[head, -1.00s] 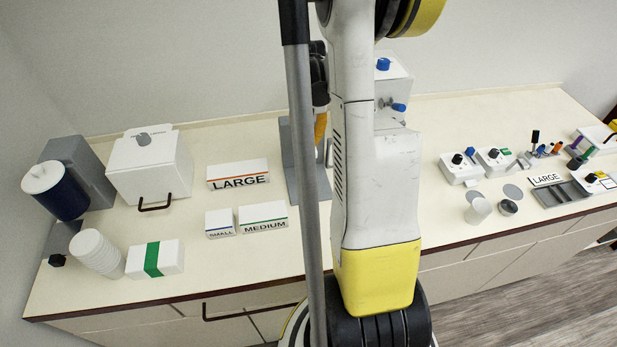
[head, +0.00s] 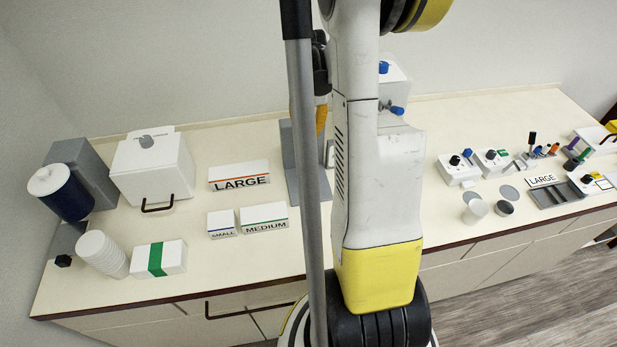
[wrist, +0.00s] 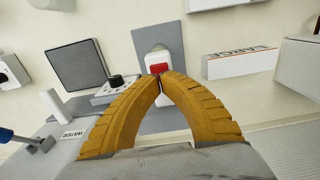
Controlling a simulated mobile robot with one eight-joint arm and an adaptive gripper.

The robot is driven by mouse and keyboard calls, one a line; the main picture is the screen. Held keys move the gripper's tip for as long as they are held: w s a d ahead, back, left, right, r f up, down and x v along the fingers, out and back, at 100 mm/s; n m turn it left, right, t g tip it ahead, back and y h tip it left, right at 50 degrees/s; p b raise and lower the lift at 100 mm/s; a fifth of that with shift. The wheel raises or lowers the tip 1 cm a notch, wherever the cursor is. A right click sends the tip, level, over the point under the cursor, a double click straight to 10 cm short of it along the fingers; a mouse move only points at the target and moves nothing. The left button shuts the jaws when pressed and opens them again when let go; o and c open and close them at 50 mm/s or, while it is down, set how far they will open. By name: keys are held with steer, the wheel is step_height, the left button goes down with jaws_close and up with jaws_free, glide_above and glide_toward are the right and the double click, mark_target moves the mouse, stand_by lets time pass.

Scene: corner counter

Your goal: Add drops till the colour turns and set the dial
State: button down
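My gripper (wrist: 160,82) shows in the wrist view with its two ridged orange fingers meeting at the tips. Nothing is clearly held between them. Just beyond the tips is a white device with a red part (wrist: 157,67), in front of a grey upright panel (wrist: 160,35); I cannot tell whether the tips touch it. A black dial knob (wrist: 117,80) sits on a white plate to the left. In the head view my arm hides most of the gripper; only an orange finger (head: 321,118) shows. A blue tap handle (head: 397,110) shows right of my arm.
Boxes marked LARGE (head: 239,176), MEDIUM (head: 264,218) and SMALL (head: 222,224) stand left of my arm. Two knobbed units (head: 459,170), a white cup (head: 475,210) and a grey tray (head: 553,197) are at right.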

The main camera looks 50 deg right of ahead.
mark_target(308, 146)
steer(key=shift+f, duration=0.15)
steer(key=shift+f+b, duration=1.7)
steer(key=shift+f, duration=0.15)
steer(key=shift+r, duration=0.1)
steer(key=shift+r+p, duration=1.3)
steer(key=shift+r, duration=0.65)
steer(key=shift+f, duration=0.25)
